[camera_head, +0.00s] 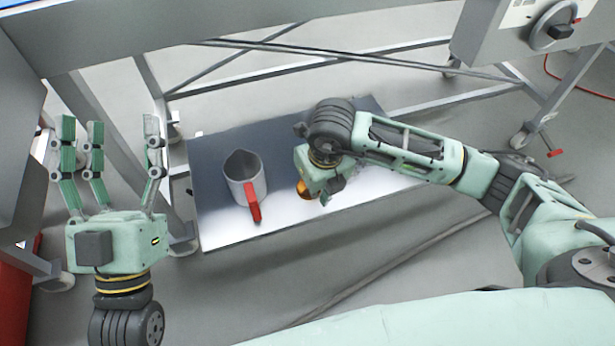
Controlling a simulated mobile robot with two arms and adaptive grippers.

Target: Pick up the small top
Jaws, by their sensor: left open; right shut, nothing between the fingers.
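A small orange-gold object (303,190), which looks like the top, is on the grey metal board (225,225), partly hidden by my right gripper. My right gripper (325,190) is shut and empty, pointing down right beside it. Its fingers are mostly hidden under the wrist, so I cannot tell whether they touch the top. My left gripper (108,130) is open and empty, with its fingers pointing up, off to the left of the board.
A metal jug (243,172) with a red handle stands on the board left of the top. Metal frame legs and bars surround the board's back and left side. A grey box with a dial (553,27) is at the upper right. The board between jug and top is clear.

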